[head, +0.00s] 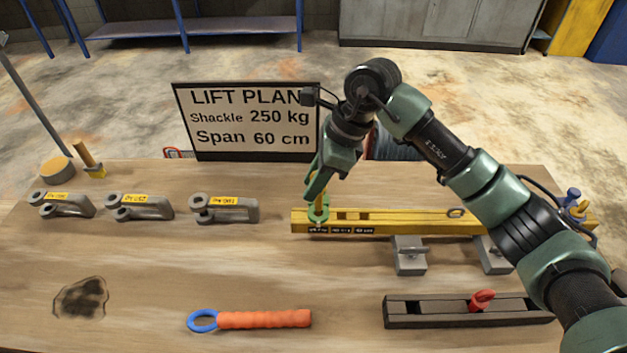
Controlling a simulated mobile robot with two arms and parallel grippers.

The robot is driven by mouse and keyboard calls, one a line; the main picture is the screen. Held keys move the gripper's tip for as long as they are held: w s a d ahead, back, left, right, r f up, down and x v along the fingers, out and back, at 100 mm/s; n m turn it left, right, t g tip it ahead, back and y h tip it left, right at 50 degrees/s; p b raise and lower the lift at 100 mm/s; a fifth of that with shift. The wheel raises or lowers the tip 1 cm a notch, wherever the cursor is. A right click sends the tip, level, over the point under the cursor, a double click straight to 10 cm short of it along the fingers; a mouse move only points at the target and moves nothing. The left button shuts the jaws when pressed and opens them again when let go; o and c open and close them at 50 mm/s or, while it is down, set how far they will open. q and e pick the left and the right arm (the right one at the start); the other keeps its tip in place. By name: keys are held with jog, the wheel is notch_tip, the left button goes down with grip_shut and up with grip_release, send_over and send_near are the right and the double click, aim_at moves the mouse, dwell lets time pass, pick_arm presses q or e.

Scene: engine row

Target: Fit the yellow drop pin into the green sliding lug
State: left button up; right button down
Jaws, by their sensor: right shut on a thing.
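The green sliding lug (318,214) sits near the left end of the yellow beam (382,228). My right gripper (321,182) reaches down from above and is shut on the yellow drop pin (321,198). The pin stands about upright over the lug, its lower end at or in the lug; I cannot tell how deep it goes. The gripper hides the pin's top. My left gripper is not in view.
The beam rests on grey blocks (408,262). A blue lug (573,195) is near its right end. Grey shackles (226,208) line the left. An orange-handled tool (264,319) and a black slotted rail (440,313) lie in front. A lift plan sign (250,120) stands behind.

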aim_at(313, 212)
jog(key=shift+b, duration=0.6)
dwell(0.6)
jog(key=shift+f+b, duration=2.8)
jog(key=shift+f, duration=0.35)
jog(key=c, duration=1)
grip_release()
jog(key=shift+s+r, duration=0.1)
jog(key=shift+c, duration=0.2)
jog(key=shift+r, duration=0.1)
jog(key=shift+d, duration=0.1)
jog(key=shift+d+r, duration=0.1)
jog(key=shift+r, duration=0.3)
jog(key=b+v, duration=0.1)
jog(key=v, duration=0.5)
jog(key=shift+d, duration=0.15)
jog(key=shift+s+r, duration=0.1)
jog(key=shift+r, duration=0.25)
